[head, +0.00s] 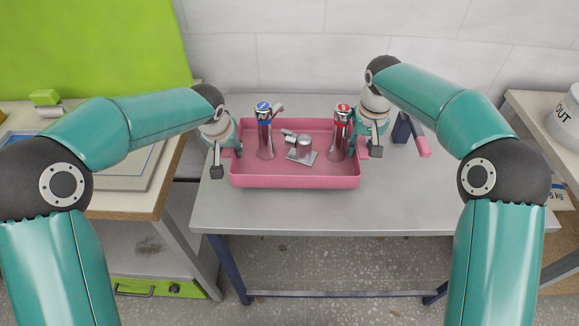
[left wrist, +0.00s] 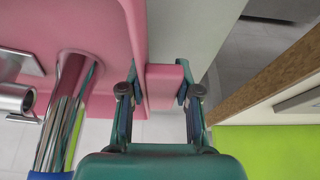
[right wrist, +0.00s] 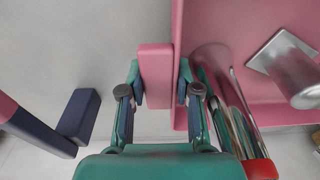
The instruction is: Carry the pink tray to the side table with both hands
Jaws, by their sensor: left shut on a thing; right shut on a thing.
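The pink tray (head: 295,182) is over the grey metal table (head: 440,205), level; I cannot tell whether it touches the top. It holds a chrome cylinder with a blue top (head: 265,135), one with a red top (head: 340,135) and a small metal fitting on a square plate (head: 302,149). My left gripper (head: 230,152) is shut on the tray's left handle, which shows between its fingers in the left wrist view (left wrist: 163,85). My right gripper (head: 369,150) is shut on the right handle, seen in the right wrist view (right wrist: 155,75). Both cylinders look upright.
A dark blue and pink object (head: 418,140) lies on the grey table right of my right gripper. A wood-edged bench (head: 150,195) with a flat panel stands at left. Another bench (head: 540,120) at right bears a white container (head: 566,118). The table's front right is clear.

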